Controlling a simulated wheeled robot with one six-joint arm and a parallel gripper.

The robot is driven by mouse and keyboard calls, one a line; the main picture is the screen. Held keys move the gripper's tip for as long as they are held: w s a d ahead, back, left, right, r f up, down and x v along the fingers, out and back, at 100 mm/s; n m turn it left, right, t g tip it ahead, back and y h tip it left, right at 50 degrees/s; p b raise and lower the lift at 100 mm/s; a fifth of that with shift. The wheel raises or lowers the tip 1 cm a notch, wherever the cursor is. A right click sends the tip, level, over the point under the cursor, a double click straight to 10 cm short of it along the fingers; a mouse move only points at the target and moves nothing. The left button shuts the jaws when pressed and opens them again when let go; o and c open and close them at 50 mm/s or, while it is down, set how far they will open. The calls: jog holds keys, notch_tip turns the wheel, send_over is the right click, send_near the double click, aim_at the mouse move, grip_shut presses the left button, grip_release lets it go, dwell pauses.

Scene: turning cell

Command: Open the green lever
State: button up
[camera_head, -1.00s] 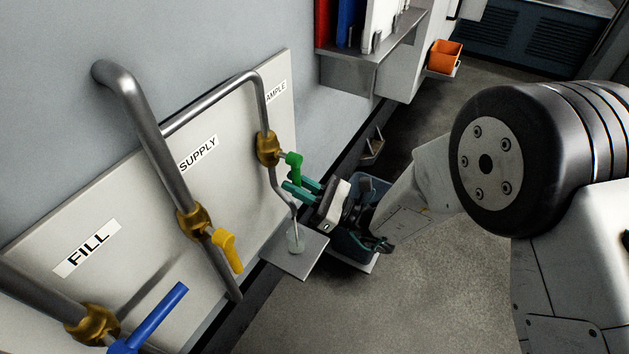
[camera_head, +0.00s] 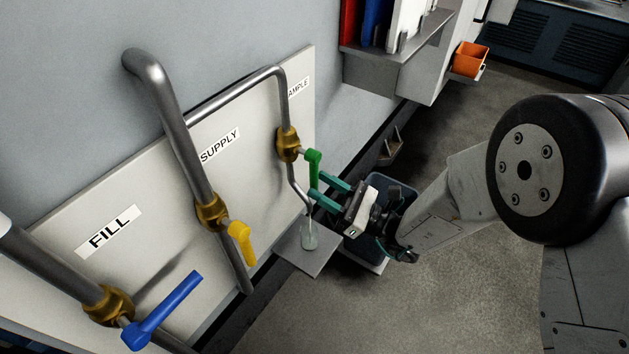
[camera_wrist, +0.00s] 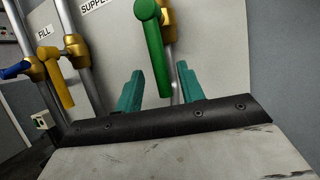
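The green lever (camera_head: 314,171) hangs down from the brass valve on the thin pipe by the partly hidden sample label. In the wrist view, the lever (camera_wrist: 153,50) points down into the space between my two teal fingers. My gripper (camera_head: 318,184) is open beside the lever's lower part. In the wrist view, my gripper (camera_wrist: 158,88) shows a clear gap on each side of the lever's lower end. I cannot tell whether either finger touches it.
A yellow lever (camera_head: 241,244) hangs on the supply pipe and a blue lever (camera_head: 165,308) sticks out from the fill pipe. A small shelf with a clear cup (camera_head: 309,238) is below the sample pipe. A dark bin (camera_head: 398,190) stands behind my gripper.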

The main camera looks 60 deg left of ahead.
jog(key=v, duration=0.5)
jog(key=shift+s, duration=0.1)
dwell(0.4)
jog(key=s+d+n+g+h, duration=0.3)
jog(key=s+d+n+h, duration=0.3)
jog(key=d+h, duration=0.15)
jog(key=w+d+r+n+t+h, duration=0.3)
jog(key=d+r, duration=0.2)
jog(key=d, duration=0.7)
jog(key=w+d+r+n+t+h, duration=0.25)
jog(key=d+r, duration=0.25)
jog(key=d, duration=0.6)
jog(key=w+d+r+n+t+h, duration=0.3)
jog(key=d+r+t+h, duration=0.15)
jog(key=d, duration=0.75)
jog(key=s+d+r+m+t, duration=0.1)
jog(key=d+r+t, duration=0.1)
jog(key=d, duration=0.4)
jog(key=d+r+m+t, duration=0.1)
jog(key=d+r+t, duration=0.2)
jog(key=d, duration=0.3)
jog(key=s+d+r+m+t+h, duration=0.1)
jog(key=d+r+t, duration=0.1)
jog(key=d, duration=0.4)
jog(key=shift+s+d+r, duration=0.35)
jog(key=shift+r, duration=0.45)
